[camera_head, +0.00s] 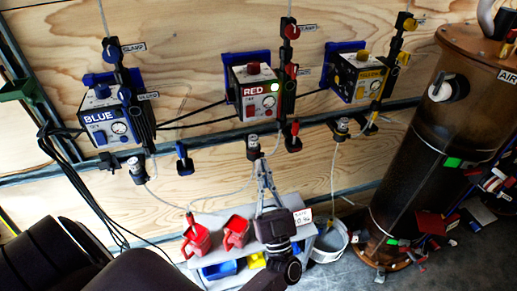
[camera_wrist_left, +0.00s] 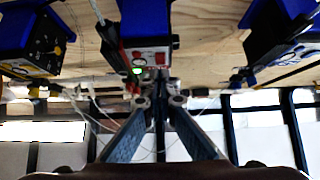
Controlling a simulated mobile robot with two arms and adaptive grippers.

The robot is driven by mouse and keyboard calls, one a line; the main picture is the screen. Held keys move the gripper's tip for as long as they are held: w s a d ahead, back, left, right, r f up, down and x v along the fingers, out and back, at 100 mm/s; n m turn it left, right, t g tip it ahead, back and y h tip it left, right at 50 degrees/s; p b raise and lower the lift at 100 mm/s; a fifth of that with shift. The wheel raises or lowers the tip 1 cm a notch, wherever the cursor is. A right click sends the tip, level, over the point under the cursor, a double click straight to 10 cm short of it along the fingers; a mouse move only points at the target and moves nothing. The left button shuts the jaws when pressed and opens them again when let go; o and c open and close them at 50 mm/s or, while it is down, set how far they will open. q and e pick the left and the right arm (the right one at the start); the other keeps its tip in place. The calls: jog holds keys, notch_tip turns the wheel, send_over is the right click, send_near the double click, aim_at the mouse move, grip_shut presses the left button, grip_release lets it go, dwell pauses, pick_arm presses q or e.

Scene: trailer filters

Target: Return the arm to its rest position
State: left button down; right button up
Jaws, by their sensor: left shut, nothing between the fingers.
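My left gripper (camera_head: 264,165) is in the middle of the head view, its fingers pointing up at the wall below the RED box (camera_head: 255,90). Its fingers are shut with nothing between them. The tips are just below a small dark fitting (camera_head: 253,148) under that box; I cannot tell if they touch it. In the left wrist view the closed fingers (camera_wrist_left: 161,90) meet below the red-labelled box (camera_wrist_left: 150,52). My right gripper is in neither view.
The BLUE box (camera_head: 106,120) and yellow-labelled box (camera_head: 356,78) hang on the wooden wall. A large brown tank (camera_head: 430,150) stands at right. Thin tubes hang from the wall.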

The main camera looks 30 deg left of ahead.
pick_arm(q)
jog(key=shift+s+d+f, duration=0.3)
jog(key=shift+d+f, duration=0.05)
jog(key=shift+f, duration=0.1)
